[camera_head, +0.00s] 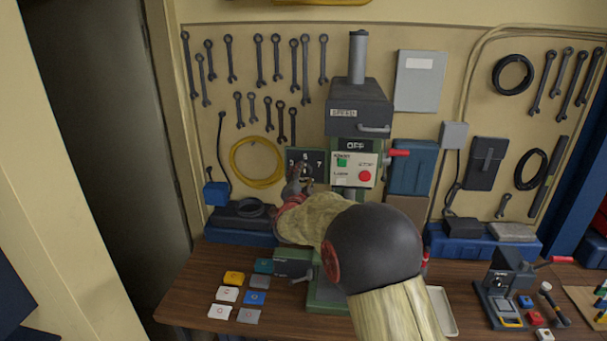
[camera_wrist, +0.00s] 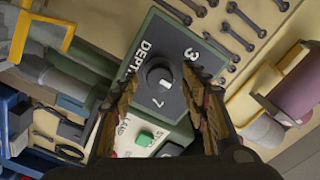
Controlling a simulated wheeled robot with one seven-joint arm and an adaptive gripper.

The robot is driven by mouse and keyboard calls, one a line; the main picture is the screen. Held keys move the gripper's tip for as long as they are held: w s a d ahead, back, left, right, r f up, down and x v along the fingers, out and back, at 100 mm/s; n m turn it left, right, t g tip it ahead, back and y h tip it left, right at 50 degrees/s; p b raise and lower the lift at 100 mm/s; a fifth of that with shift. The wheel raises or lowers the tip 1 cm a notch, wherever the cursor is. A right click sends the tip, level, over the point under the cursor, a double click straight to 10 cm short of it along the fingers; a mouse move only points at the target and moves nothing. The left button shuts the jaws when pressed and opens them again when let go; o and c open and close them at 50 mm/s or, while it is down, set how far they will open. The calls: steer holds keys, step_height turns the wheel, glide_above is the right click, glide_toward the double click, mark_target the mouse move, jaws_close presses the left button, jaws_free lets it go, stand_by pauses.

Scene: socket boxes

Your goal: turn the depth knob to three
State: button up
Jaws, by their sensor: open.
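The dark depth panel (camera_head: 316,158) is on the drill press, with 3, 5 and 7 around its edge in the head view. In the wrist view the panel (camera_wrist: 172,48) is tilted, with DEPTH, 3 and 7 readable. The round black depth knob (camera_wrist: 157,72) has a white mark on its lower-right side, between the 3 and 7 directions. My gripper (camera_wrist: 161,92) is open, its fingers on either side of the knob; I cannot tell whether they touch it. In the head view my gripper (camera_head: 297,180) covers the knob.
A start/stop box (camera_head: 353,164) with green and red buttons is just right of the panel. A red-tipped lever (camera_head: 398,153) is farther right. Coloured cards (camera_head: 235,278) lie on the bench below. Wrenches hang on the wall above.

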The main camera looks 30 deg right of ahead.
steer(key=shift+w+d, duration=0.35)
steer(key=shift+w, duration=0.05)
steer(key=c, duration=0.4)
steer(key=c, duration=0.7)
steer(key=shift+c, duration=0.3)
